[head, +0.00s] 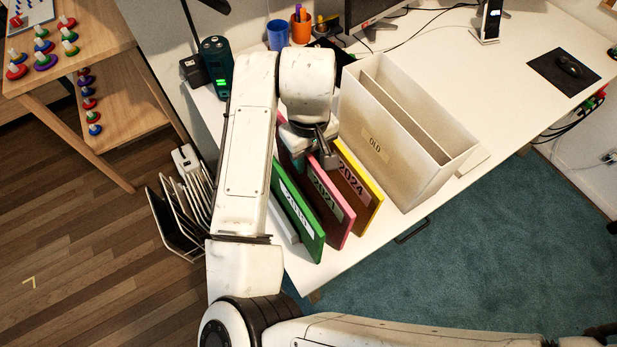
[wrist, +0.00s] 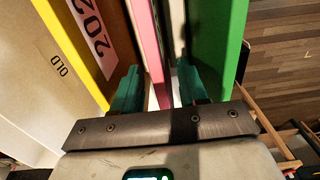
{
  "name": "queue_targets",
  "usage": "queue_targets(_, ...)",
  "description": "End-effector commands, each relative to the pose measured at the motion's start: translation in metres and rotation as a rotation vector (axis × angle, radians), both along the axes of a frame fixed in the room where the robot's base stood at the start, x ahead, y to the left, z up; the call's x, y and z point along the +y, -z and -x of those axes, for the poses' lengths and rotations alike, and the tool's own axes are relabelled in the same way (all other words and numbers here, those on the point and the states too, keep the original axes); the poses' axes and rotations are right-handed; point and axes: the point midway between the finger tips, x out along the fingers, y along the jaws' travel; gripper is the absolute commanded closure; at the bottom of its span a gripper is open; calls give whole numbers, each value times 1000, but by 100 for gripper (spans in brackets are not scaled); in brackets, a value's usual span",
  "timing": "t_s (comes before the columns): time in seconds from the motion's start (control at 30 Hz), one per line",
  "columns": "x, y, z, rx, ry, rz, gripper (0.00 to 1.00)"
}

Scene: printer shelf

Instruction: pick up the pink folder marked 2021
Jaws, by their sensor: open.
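My gripper (wrist: 160,88) is open, with one teal finger on each side of that pink edge. The left finger is on the yellow folder's side and the right finger on the green folder's side. I cannot tell whether either finger touches the pink folder. In the head view my gripper (head: 322,150) is over the folder's upper part and hides some of it.
The green folder (head: 297,215) is close on the left and the yellow folder (head: 365,190), labelled 2024, close on the right. A white box marked OLD (head: 385,125) stands right of them. A wire rack (head: 180,215) stands left of the table.

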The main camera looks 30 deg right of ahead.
Motion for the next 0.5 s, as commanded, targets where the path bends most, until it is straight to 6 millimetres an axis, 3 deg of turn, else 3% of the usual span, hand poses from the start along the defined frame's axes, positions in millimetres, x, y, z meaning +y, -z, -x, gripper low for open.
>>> queue_targets(0.2, 0, 28, -1, 2, -2, -1, 57)
queue_targets(0.5, -1, 35, -1, 0, 0, 0, 57)
